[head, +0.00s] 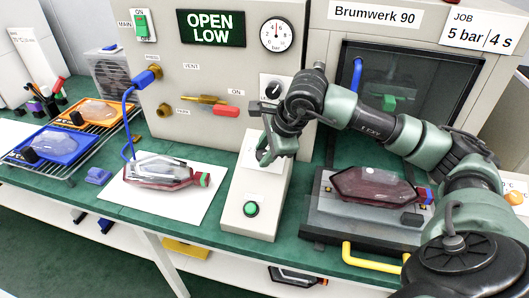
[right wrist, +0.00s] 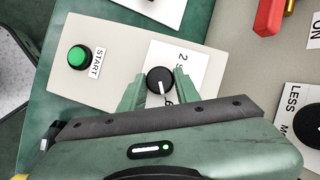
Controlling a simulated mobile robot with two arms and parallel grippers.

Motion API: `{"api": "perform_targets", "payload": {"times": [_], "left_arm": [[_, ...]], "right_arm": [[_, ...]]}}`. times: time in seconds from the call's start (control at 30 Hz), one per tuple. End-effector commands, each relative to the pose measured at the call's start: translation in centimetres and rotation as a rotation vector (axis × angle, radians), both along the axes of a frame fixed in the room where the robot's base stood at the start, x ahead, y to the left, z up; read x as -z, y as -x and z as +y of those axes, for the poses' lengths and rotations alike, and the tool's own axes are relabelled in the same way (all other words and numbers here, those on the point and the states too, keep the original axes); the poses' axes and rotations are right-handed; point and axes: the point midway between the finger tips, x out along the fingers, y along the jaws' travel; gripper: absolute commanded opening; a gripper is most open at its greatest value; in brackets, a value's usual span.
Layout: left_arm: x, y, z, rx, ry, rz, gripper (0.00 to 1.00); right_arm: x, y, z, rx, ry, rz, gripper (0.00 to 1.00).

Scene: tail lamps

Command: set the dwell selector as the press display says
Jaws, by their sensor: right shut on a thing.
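The dwell selector is a black knob (right wrist: 158,77) with a white pointer line, on a white label plate in the right wrist view. A "2" and part of a "6" show on the plate; the rest of the scale is hidden. The pointer line runs toward the bottom of the picture. My right gripper (right wrist: 160,88) is shut on the knob, one finger each side. In the head view my right gripper (head: 268,155) hides the knob. The press display (head: 210,27) reads "OPEN LOW". The job sign (head: 483,29) reads "5 bar / 4 s". My left gripper is not in view.
The control box has a green START button (head: 251,208). A pressure gauge (head: 276,35) and another dial (head: 272,88) are on the panel behind. A dark red lamp (head: 370,187) lies on the press bed; another lamp (head: 155,172) lies on a white sheet. A red-handled valve (head: 225,111) sticks out nearby.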

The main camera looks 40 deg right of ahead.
Motion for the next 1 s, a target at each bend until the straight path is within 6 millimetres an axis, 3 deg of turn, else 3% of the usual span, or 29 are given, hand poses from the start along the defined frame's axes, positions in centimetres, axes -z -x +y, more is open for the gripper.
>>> {"api": "perform_targets", "payload": {"times": [0.03,0.07,0.13,0.53,1.0], "left_arm": [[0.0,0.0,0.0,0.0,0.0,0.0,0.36],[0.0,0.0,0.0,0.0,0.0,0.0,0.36],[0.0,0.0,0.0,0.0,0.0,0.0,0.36],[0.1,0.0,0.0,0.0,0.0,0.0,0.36],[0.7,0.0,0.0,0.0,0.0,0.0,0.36]], "right_arm": [[-0.1,0.0,0.0,0.002,-0.001,-0.002,0.0],[-0.1,0.0,0.0,0.002,-0.001,-0.002,0.35],[-0.1,0.0,0.0,0.002,-0.001,-0.002,0.54],[-0.6,0.2,-0.1,0.002,0.0,-0.003,0.54],[-6.6,3.3,-0.7,0.001,0.001,-0.004,0.54]]}}
